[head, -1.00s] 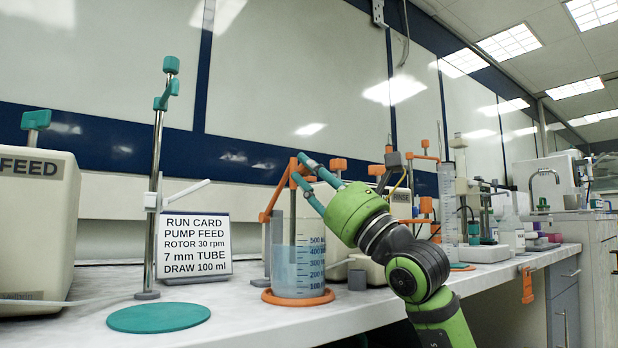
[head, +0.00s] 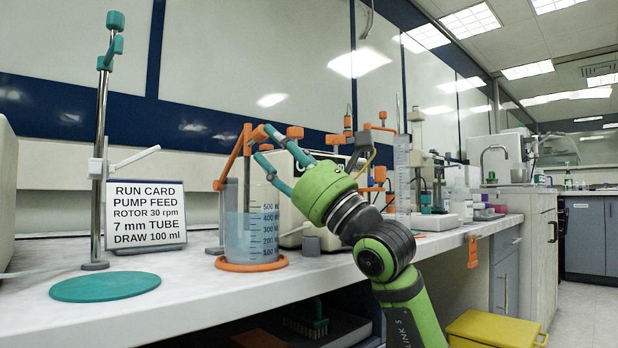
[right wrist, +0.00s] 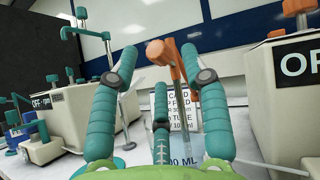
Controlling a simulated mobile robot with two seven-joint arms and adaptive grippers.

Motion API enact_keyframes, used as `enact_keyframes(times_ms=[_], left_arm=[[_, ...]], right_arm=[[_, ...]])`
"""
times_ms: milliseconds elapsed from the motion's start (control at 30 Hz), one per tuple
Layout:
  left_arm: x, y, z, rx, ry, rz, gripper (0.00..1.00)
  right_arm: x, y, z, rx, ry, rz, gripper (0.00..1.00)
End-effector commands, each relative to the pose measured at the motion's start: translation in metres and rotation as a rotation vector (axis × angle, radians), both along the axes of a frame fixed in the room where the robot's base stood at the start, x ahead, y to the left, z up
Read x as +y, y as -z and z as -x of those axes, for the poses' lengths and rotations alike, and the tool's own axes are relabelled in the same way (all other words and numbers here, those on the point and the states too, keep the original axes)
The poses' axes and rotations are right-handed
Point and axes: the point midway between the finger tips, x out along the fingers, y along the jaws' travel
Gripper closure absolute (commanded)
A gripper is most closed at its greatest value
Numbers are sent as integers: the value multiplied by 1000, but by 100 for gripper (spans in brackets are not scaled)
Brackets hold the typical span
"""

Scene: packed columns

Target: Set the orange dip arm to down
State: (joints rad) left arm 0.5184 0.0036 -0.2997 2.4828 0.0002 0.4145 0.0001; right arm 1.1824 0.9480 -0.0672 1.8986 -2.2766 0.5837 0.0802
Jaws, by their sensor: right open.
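The orange dip arm (head: 232,163) slants up from lower left to upper right beside a stand rod. Its upper end is above a clear graduated beaker (head: 252,238) holding bluish liquid. In the right wrist view the orange arm (right wrist: 167,58) shows between and beyond my fingers. My right gripper (head: 264,144), green with teal fingers, is open at the right of the arm's upper end. In the right wrist view its fingers (right wrist: 158,60) are spread apart with nothing held. I cannot tell whether a finger touches the arm. My left gripper is not in view.
A run card (head: 145,214) stands left of the beaker, near a teal-topped stand (head: 102,150) and a teal disc (head: 105,286). A pale pump housing (head: 290,170) is behind my gripper. Bare bench top lies in front of the beaker.

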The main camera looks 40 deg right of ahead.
Motion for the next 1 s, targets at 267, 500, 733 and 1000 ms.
enact_keyframes(times_ms=[267,500,733,1000], left_arm=[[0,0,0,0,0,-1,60],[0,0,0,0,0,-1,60],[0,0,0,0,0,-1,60],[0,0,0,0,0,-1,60]], right_arm=[[-10,30,31,4,2,0,54],[-18,49,53,2,4,-1,54],[-22,59,66,0,4,-2,54],[-23,60,68,-1,4,-1,54]])
